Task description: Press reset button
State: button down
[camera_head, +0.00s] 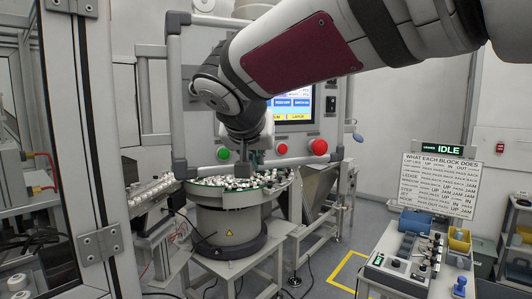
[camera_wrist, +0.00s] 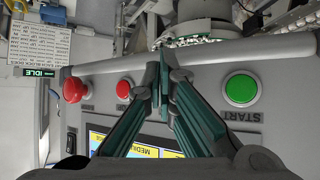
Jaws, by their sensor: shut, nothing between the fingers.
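The reset button is not seen for certain; no label that I can read says reset. In the wrist view the control panel (camera_wrist: 272,132) appears upside down, with a green button (camera_wrist: 240,90) labelled START, a red button (camera_wrist: 124,88) and a larger red mushroom button (camera_wrist: 75,90). My gripper (camera_wrist: 164,62) is shut and empty. Its fingers cover the panel strip between the green and red buttons. In the head view my gripper (camera_head: 256,168) hangs before the panel between the green button (camera_head: 223,154) and the smaller red button (camera_head: 282,149). I cannot tell whether it touches the panel.
A bowl feeder (camera_head: 228,218) full of small parts stands just below my gripper. A lit screen (camera_head: 299,103) is partly behind my arm. A metal chute (camera_head: 318,188) stands right of the feeder. An IDLE sign (camera_head: 449,150) stands over a side bench with bins.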

jog(key=shift+s+d, duration=0.15)
jog(key=shift+s, duration=0.15)
jog(key=s+d, duration=0.2)
jog(key=s, duration=0.3)
jog(key=shift+s+d, duration=0.25)
dwell(0.7)
jog(key=s+d+f+g, duration=0.1)
jog(key=s+d+f, duration=0.25)
jog(key=d, duration=0.35)
jog(key=s+d+f+g, duration=0.2)
jog(key=s+d, duration=0.2)
jog(key=d, duration=0.2)
jog(key=s+d+f+g, duration=0.1)
jog(key=s+d+f, duration=0.2)
jog(key=s+f, duration=0.2)
jog(key=s+d+f+n+g+y, duration=0.1)
jog(key=s+d+f, duration=0.2)
jog(key=s, duration=0.7)
notch_tip(320, 180, down, 2)
jog(key=shift+d+f, duration=0.15)
jog(key=shift+f, duration=0.05)
